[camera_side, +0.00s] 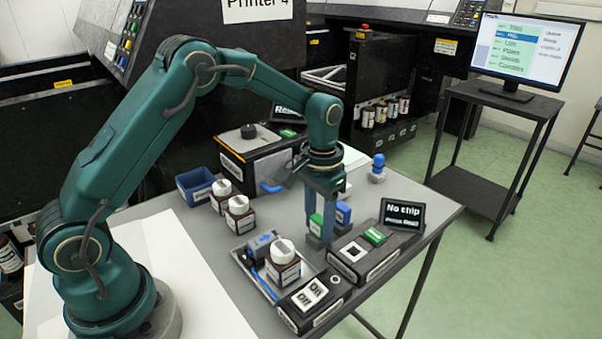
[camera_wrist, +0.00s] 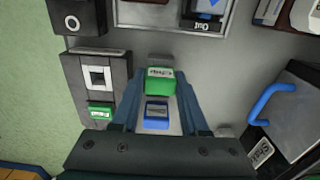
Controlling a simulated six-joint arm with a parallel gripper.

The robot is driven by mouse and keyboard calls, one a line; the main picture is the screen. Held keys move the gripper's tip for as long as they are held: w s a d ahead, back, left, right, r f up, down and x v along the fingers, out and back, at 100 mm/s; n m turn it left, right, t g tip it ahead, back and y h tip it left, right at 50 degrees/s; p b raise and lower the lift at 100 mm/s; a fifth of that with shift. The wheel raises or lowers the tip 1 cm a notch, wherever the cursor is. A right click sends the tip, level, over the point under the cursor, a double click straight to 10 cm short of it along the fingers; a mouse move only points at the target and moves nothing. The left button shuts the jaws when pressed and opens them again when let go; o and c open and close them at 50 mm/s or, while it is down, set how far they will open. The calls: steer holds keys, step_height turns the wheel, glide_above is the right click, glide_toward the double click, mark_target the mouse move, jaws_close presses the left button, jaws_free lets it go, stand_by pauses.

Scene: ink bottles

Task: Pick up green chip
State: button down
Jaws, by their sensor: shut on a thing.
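The green chip (camera_side: 316,222) sits between the fingers of my gripper (camera_side: 321,218). In the wrist view the green chip (camera_wrist: 160,82) is between the two fingertips, and my gripper (camera_wrist: 161,74) is shut on it. The chip is low, over a grey block; I cannot tell whether it still touches it. A blue chip (camera_side: 343,212) stands close beside it and also shows in the wrist view (camera_wrist: 156,116), apart from the fingers.
A black reader (camera_side: 350,251) with a white square and a green part lies to the right, before a "No chip" display (camera_side: 403,215). A tray (camera_side: 244,260) with a bottle (camera_side: 282,267) stands in front. A black box (camera_side: 255,160) with a blue handle is behind.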

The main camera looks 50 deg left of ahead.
mark_target(320, 218)
steer(key=shift+r, duration=0.65)
step_height(320, 218, up, 3)
steer(key=shift+f, duration=0.1)
steer(key=s+a+r, duration=0.5)
steer(key=a+r, duration=0.4)
steer(key=a, duration=0.1)
steer(key=shift+a+r, duration=0.25)
steer(key=shift+r, duration=0.15)
